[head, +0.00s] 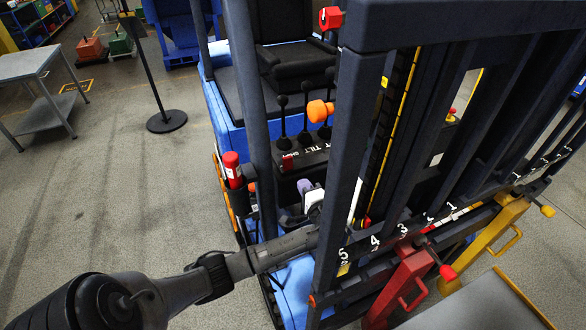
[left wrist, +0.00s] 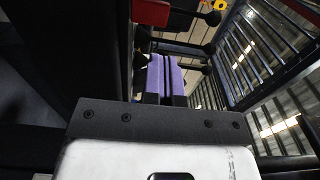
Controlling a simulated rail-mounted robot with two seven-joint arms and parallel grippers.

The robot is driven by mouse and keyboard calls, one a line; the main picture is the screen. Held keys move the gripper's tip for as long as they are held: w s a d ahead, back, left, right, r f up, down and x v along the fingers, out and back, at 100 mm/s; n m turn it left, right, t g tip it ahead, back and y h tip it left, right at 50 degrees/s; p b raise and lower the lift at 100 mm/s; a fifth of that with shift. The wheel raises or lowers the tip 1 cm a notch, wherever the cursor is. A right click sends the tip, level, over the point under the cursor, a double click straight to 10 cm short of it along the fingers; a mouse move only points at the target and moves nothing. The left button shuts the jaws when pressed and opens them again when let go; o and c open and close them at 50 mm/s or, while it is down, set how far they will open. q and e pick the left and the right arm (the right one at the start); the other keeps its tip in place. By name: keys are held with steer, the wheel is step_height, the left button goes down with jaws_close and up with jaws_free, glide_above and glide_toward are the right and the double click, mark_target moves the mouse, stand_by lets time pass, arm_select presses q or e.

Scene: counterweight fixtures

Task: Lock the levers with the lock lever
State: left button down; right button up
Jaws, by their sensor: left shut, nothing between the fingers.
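Several black-knobbed levers (head: 305,100) stand upright on a dark console (head: 305,157) with white lettering, in front of the forklift seat. An orange knob (head: 320,110) sits among them; I cannot tell for sure whether it is the lock lever. My left gripper (head: 304,187) reaches in past the mast, below and apart from the console levers. Its purple fingertips (left wrist: 166,75) are closed together and empty in the left wrist view. Dark round knobs (left wrist: 212,18) show beyond them, to the right. The mast upright hides part of the console. My right gripper is in neither view.
Dark mast uprights (head: 345,150) stand close to my left arm on its right. A red cylinder (head: 232,168) is mounted on the forklift's left side. A red fork bracket (head: 410,280) and a yellow one (head: 497,228) hang in front.

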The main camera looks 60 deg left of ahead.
mark_target(289, 161)
arm_select(q)
steer(key=a, duration=0.3)
steer(key=w+a+p, duration=0.1)
steer(key=a, duration=0.2)
steer(key=a+p, duration=0.1)
steer(key=a, duration=0.2)
steer(key=shift+w+a, duration=0.25)
steer(key=shift+a, duration=0.15)
